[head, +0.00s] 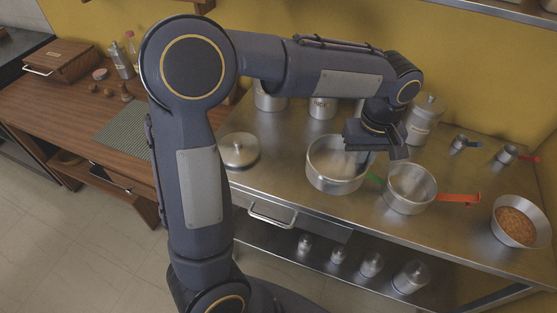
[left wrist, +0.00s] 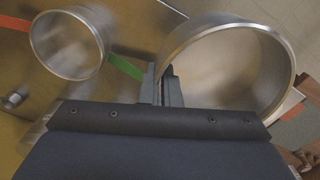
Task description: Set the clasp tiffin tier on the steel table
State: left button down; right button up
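A wide, open steel tier (head: 326,178) with a green clasp strip (head: 375,180) is over the front part of the steel table (head: 275,180). In the left wrist view the tier (left wrist: 185,48) is large and empty, and its green strip (left wrist: 125,66) points at a smaller pan. My left gripper (head: 377,152) is above the tier's right rim, pointing down. In the left wrist view its fingers (left wrist: 167,88) are close together on either side of the tier's wall, beside the strip. Whether the tier's base touches the table is unclear. My right gripper is not in view.
A smaller steel pan (head: 408,203) with an orange handle (head: 458,198) stands close on the right. Farther right is a bowl of brown food (head: 516,224). A round lid (head: 239,150) lies left; labelled canisters (head: 424,118) and small cups (head: 507,154) stand behind.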

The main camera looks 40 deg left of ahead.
aim_at(334, 145)
pick_arm(q)
jog(key=w+a+f, duration=0.1)
jog(key=a, duration=0.1)
jog(key=w+a+f, duration=0.1)
jog(key=a, duration=0.2)
jog(key=w+a+f+p, duration=0.1)
jog(key=a+f, duration=0.1)
jog(key=a, duration=0.1)
jog(key=shift+w+a, duration=0.25)
jog(key=shift+w, duration=0.05)
jog(key=a+f, duration=0.1)
jog(key=w+a+f, duration=0.1)
jog(key=f, duration=0.1)
jog(key=a+f, duration=0.1)
jog(key=shift+w+f, duration=0.15)
jog(key=shift+w+a+f, duration=0.25)
jog(key=shift+a+f, duration=0.2)
jog(key=shift+f, duration=0.2)
notch_tip(334, 145, down, 3)
jog(key=shift+w+a+f, duration=0.1)
jog(key=shift+f, duration=0.1)
jog(key=shift+f, duration=0.15)
jog(key=c, duration=1.6)
grip_release()
jog(key=shift+c, duration=0.2)
